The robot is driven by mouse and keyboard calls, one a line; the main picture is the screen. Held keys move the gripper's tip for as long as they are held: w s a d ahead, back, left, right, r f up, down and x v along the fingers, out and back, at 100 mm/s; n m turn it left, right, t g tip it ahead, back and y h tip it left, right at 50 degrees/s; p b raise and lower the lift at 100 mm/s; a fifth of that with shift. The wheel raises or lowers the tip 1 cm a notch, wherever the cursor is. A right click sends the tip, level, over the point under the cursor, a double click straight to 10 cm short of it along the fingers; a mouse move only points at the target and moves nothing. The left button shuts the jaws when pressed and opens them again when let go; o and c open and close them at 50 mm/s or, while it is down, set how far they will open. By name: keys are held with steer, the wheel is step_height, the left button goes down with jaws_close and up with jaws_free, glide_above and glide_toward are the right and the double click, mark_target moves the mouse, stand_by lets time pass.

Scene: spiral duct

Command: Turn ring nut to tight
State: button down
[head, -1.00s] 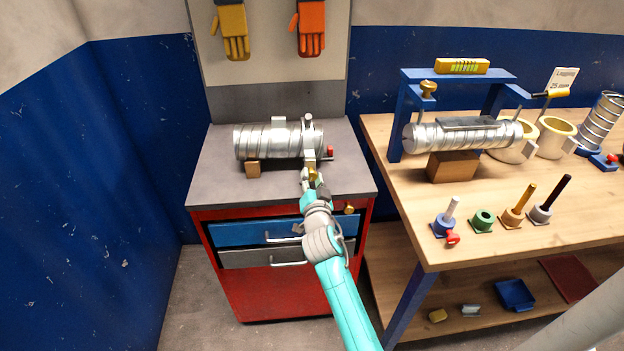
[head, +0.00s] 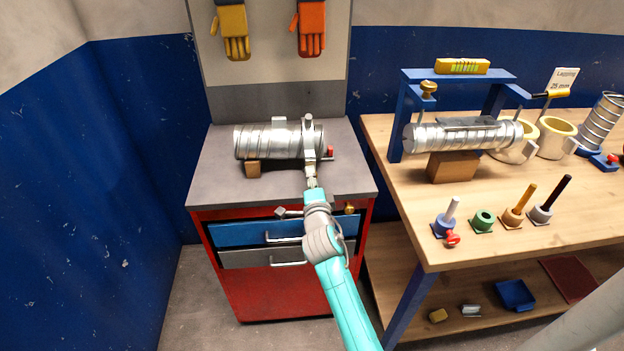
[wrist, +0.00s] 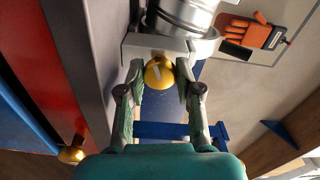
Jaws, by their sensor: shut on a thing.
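A silver spiral duct (head: 262,142) lies on the grey top of a red cabinet (head: 225,185), with a grey clamp or collar (head: 309,140) at its right end. In the wrist view the duct end (wrist: 185,18) sits above a pale bracket. A round brass-yellow nut (wrist: 158,72) with a pale mark on its face is at that bracket; I take it to be the ring nut. My gripper (wrist: 160,88) is shut on it, one finger on each side. In the head view my gripper (head: 312,182) is at the cabinet's front edge and hides the nut.
A red-tipped pin (head: 330,152) sticks out right of the clamp. A brass knob (head: 349,209) is at the cabinet's front right. The wooden workbench (head: 400,220) on the right carries another duct (head: 465,135) under a blue frame. Bare cabinet top lies left of the gripper.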

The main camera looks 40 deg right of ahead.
steer(key=shift+f+m, duration=0.15)
steer(key=shift+m, duration=0.45)
steer(key=c, duration=0.8)
jaws_free()
steer(key=shift+s+a, duration=0.1)
steer(key=v, duration=1.1)
steer(key=shift+s+a, duration=0.25)
steer(key=shift+s, duration=0.05)
